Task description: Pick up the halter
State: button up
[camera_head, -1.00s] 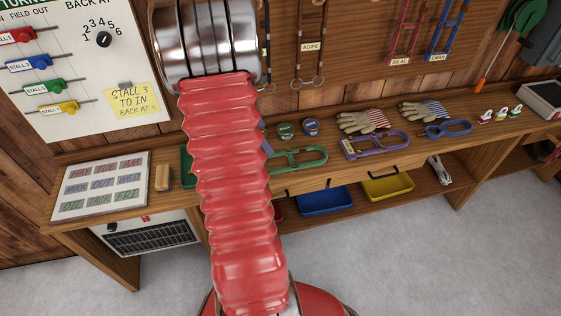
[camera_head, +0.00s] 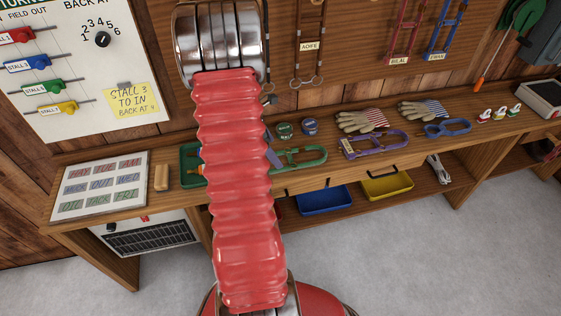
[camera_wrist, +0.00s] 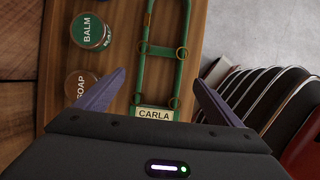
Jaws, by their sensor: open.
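A green halter with a "CARLA" tag lies on the bench, seen in the wrist view (camera_wrist: 146,82) between the spread fingers of my gripper (camera_wrist: 158,80). The gripper is open and empty, with the tag (camera_wrist: 154,114) close to its body. In the head view the green halter (camera_head: 312,160) is partly hidden by my red arm. A purple halter (camera_head: 375,145) and a blue halter (camera_head: 448,128) lie further right on the bench. A brown halter (camera_head: 311,45), a red one (camera_head: 407,28) and a blue one (camera_head: 446,28) hang on the wall board.
A balm tin (camera_wrist: 90,30) and a soap tin (camera_wrist: 82,84) stand left of the green halter in the wrist view. Gloves (camera_head: 360,120) lie behind the purple halter. A blue tray (camera_head: 325,201) and a yellow tray (camera_head: 387,187) sit on the shelf below.

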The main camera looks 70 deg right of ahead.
jog(key=shift+f, duration=0.1)
jog(key=shift+x, duration=2.65)
jog(key=shift+s, duration=0.1)
jog(key=c, duration=1.4)
